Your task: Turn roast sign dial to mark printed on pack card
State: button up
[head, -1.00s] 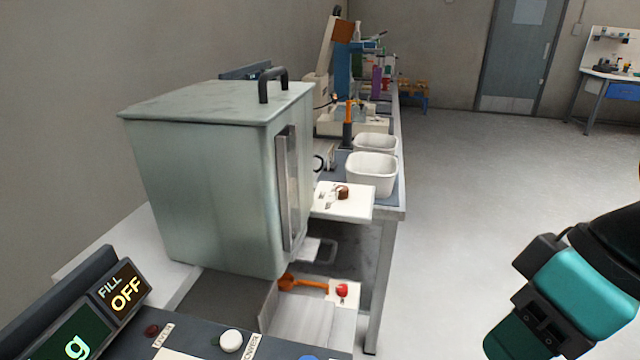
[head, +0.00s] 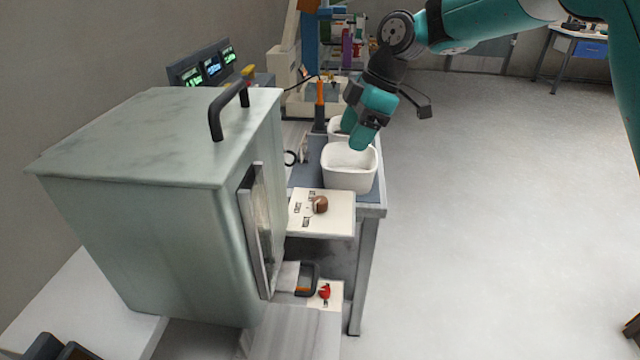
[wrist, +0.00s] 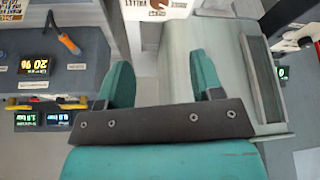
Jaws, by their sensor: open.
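A brown round knob (head: 320,204), which looks like the dial, sits on a white plate (head: 341,222) with small dark printed labels, right of the big grey-green bin. I cannot read the labels or tell where the knob points. The knob and plate also show partly at the top edge of the wrist view (wrist: 157,4). My gripper (head: 364,130) is over the white tubs, behind and above the plate, apart from the knob. In the wrist view its two teal fingers (wrist: 161,76) are spread with nothing between them. I cannot make out a pack card for certain.
The tall bin (head: 160,230) with a black handle (head: 228,110) stands close on the left. A white tub (head: 349,170) stands behind the plate. A red knob (head: 324,292) sits lower down. Displays (head: 211,67) stand behind the bin. The floor right of the bench is clear.

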aim_at(320, 199)
jog(key=p+x, duration=0.3)
jog(key=x, duration=1.4)
jog(key=shift+d+f, duration=0.1)
jog(key=shift+d, duration=0.1)
jog(key=c, duration=0.9)
